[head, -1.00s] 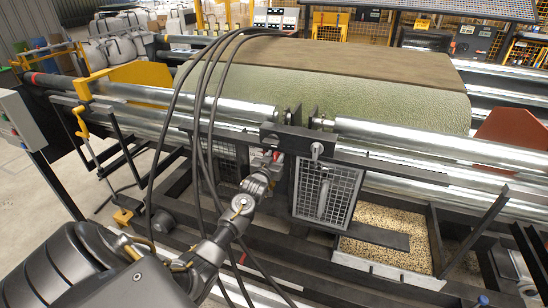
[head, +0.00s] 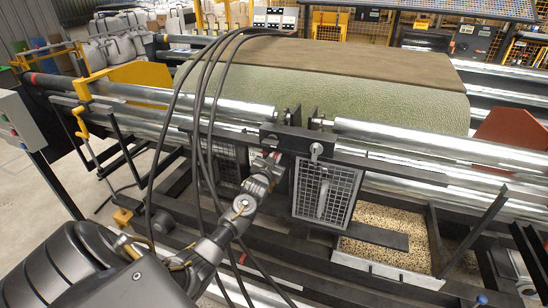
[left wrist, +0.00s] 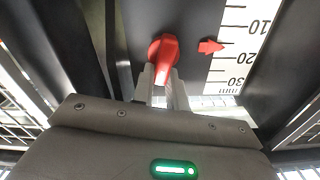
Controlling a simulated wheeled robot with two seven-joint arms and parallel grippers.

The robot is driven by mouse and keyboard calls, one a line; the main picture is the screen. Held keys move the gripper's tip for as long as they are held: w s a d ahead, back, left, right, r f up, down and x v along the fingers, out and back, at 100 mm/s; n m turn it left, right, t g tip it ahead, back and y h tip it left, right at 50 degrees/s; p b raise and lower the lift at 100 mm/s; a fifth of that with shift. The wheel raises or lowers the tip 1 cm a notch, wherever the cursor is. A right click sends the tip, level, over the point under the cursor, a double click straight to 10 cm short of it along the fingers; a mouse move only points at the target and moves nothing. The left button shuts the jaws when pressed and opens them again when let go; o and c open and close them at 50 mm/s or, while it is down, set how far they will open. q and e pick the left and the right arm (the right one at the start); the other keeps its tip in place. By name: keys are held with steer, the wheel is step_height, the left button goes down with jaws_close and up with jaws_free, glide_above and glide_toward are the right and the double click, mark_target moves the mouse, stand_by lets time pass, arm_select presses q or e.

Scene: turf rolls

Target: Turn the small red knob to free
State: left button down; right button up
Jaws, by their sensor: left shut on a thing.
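The small red knob (left wrist: 163,52) sits on a dark plate in the left wrist view, its handle pointing down the picture toward my gripper. My left gripper (left wrist: 164,84) is shut on the knob's handle, with one pale finger on each side. In the head view, my left gripper (head: 269,158) reaches in under the dark bracket between the rollers; the knob is mostly hidden there. A white scale (left wrist: 238,45) marked 10, 20, 30 and mm is right of the knob, with a red arrow pointer (left wrist: 210,46) between the 10 and 20 numerals.
A mesh guard (head: 326,190) hangs close right of my left gripper. Steel rollers (head: 420,140) and green turf (head: 330,95) lie behind. Black cables (head: 203,130) arch across my arm. A tray of pale granules (head: 395,255) is lower right.

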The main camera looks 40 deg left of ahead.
arm_select(q)
steer(key=shift+w+d+f+m+p, duration=0.1)
steer(key=shift+d+f+m+p, duration=0.2)
steer(key=shift+m, duration=2.2)
steer(key=shift+w+d+f+m+p, duration=0.15)
steer(key=shift+f+m+p, duration=0.15)
steer(key=shift+m, duration=2.2)
steer(key=shift+d+f+m+p, duration=0.25)
steer(key=shift+f+m, duration=0.15)
steer(key=shift+m, duration=2.1)
steer(key=c, duration=1.4)
jaws_free()
steer(key=v, duration=1.1)
steer(key=shift+b, duration=0.45)
